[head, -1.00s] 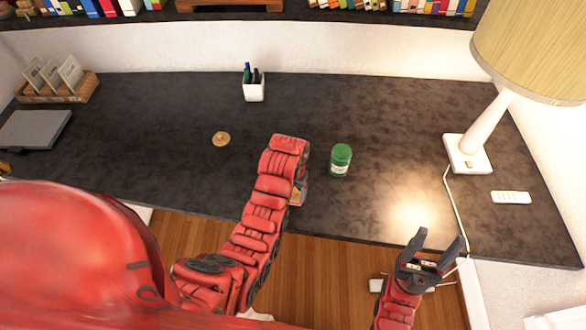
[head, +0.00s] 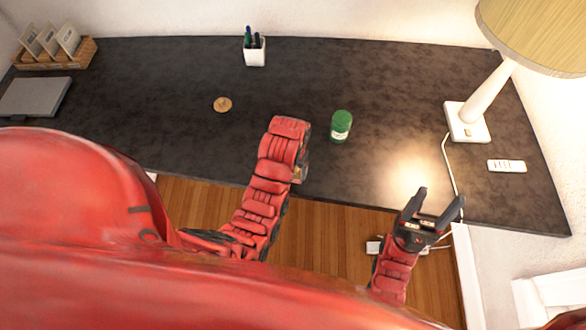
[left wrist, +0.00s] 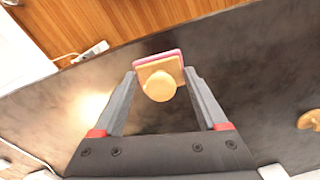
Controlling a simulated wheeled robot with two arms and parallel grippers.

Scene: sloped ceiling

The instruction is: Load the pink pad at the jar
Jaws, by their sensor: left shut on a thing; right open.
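The green jar (head: 341,127) with a pale label stands upright on the dark desk, to the right of my left arm. My left gripper (left wrist: 160,74) is shut on a wooden block with a round knob and a pink layer, the pink pad (left wrist: 158,54). In the head view my own left arm hides most of that gripper, and only a bit of the held pad shows beside it. The pad is apart from the jar. My right gripper (head: 436,204) is open and empty near the desk's front edge.
A round wooden piece (head: 222,104) lies on the desk (head: 160,75), left of my left arm. A white pen cup (head: 254,54) stands behind. A lamp (head: 468,120) and white remote (head: 507,166) are at right, a grey laptop (head: 35,97) at left. The desk around the jar is clear.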

